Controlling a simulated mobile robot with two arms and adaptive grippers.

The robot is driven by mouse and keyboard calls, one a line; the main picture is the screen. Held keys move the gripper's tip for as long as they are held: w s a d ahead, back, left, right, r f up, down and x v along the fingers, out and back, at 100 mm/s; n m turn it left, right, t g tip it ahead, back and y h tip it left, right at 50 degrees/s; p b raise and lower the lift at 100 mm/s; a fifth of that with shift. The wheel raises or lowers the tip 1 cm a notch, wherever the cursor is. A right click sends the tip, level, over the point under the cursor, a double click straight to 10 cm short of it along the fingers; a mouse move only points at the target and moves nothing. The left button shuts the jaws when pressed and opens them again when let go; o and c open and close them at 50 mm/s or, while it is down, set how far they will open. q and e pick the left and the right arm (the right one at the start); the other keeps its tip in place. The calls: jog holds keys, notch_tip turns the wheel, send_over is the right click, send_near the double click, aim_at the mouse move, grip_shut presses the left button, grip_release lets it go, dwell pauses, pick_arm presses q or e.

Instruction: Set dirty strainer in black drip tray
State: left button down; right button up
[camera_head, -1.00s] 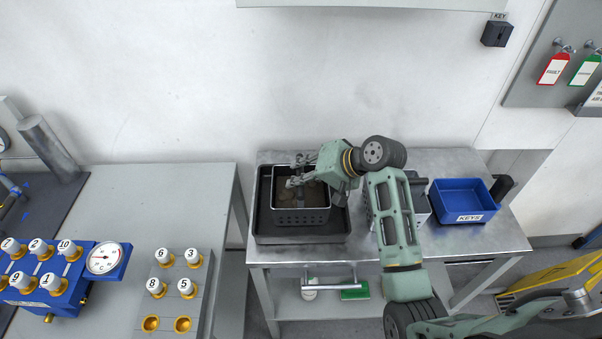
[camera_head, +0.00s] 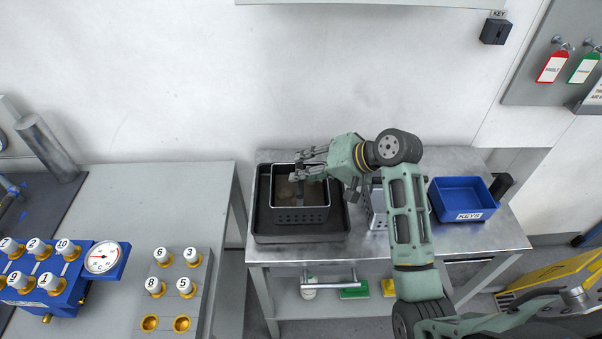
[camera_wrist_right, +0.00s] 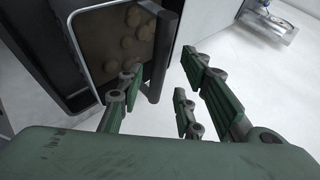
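The dirty strainer (camera_head: 301,215) is a grey perforated rectangular basket with brown residue inside. It sits upright in the black drip tray (camera_head: 262,233) on the metal table. My right gripper (camera_head: 312,164) is over the strainer's far right part. In the right wrist view, the strainer (camera_wrist_right: 112,42) shows its brown lumpy inside and a dark handle bar (camera_wrist_right: 161,58). There my right gripper (camera_wrist_right: 160,95) has its fingers spread, with nothing clamped between them; the bar lies just beyond, close to the left finger. My left gripper is in neither view.
A light grey perforated basket (camera_head: 377,208) stands right of the tray, partly hidden by my right arm. A blue KEYS bin (camera_head: 463,199) is further right. A bench with numbered fittings and a gauge (camera_head: 103,257) is at left.

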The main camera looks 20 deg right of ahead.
jog(key=v, duration=0.8)
jog(key=shift+s+d+r+b, duration=0.15)
jog(key=shift+s+r+b, duration=0.1)
jog(key=shift+b, duration=0.1)
jog(key=shift+w, duration=0.1)
